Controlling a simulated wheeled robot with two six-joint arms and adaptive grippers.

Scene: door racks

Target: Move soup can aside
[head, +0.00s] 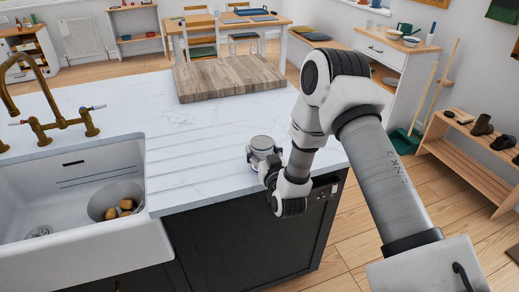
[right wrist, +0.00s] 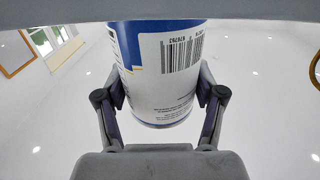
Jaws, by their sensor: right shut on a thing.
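The soup can (right wrist: 165,75) fills the middle of the right wrist view. Its white label carries a barcode and a blue patch. My right gripper (right wrist: 161,95) is shut on it, with a finger pressed to each side. In the head view my right gripper (head: 266,166) is at the right front part of the white marble worktop (head: 205,150), close to its edge. The can's round grey top (head: 262,143) shows there, and the rest of it is mostly hidden by the gripper. I cannot tell whether the can touches the worktop. My left gripper is not in view.
A wooden board (head: 228,78) lies at the back of the worktop. A white sink (head: 85,205) with a brass tap (head: 50,115) is on the left, holding a bowl of brownish items. The worktop between sink and gripper is clear. A shoe rack (head: 470,165) stands at right.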

